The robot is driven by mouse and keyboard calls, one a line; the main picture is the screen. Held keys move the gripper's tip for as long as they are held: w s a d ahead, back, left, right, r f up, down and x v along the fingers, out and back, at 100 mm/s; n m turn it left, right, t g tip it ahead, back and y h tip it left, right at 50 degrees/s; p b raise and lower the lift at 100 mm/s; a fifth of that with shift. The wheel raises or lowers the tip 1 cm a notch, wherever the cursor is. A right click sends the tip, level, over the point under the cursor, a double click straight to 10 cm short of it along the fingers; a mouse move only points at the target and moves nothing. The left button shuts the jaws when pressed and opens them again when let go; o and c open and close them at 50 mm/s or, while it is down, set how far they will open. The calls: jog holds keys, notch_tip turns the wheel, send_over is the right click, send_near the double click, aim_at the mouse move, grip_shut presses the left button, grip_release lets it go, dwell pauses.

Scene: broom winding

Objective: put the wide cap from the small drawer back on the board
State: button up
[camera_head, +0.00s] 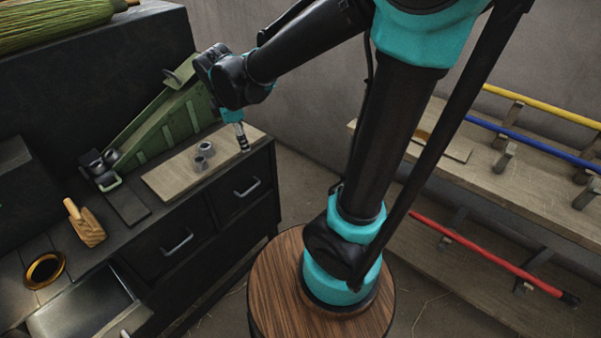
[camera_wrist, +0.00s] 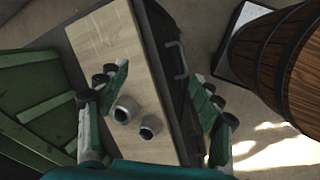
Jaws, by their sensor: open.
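The light wooden board (camera_head: 172,180) lies on top of the dark cabinet; it also shows in the wrist view (camera_wrist: 110,40). Two grey, hollow caps stand on it, a wider one (camera_wrist: 125,109) and a narrower one (camera_wrist: 150,126). In the head view the pair shows as a grey cap (camera_head: 207,149) and another beside it (camera_head: 200,164). My gripper (camera_head: 243,142) is over the board's right end, apart from both caps. In the wrist view its fingers (camera_wrist: 158,85) are spread with nothing between the tips. An open drawer (camera_head: 85,305) at lower left shows a bare grey floor; part of it is cut off.
A green sloped machine (camera_head: 165,125) stands behind the board. A wooden block with a peg (camera_head: 87,228) and a brass ring (camera_head: 44,269) are left of it. Closed drawers (camera_head: 178,240) face the front. A rack with coloured poles (camera_head: 515,140) is at right.

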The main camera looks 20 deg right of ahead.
jog(key=s+d+f+m, duration=0.4)
jog(key=s+d+m, duration=0.2)
jog(key=m, duration=0.3)
jog(key=s+d+f+m+t+y, duration=0.1)
jog(key=s+d+f+m, duration=0.4)
jog(key=d+m, duration=0.4)
jog(key=shift+s+m, duration=0.3)
jog(key=shift+s, duration=0.45)
jog(key=shift+d, duration=0.1)
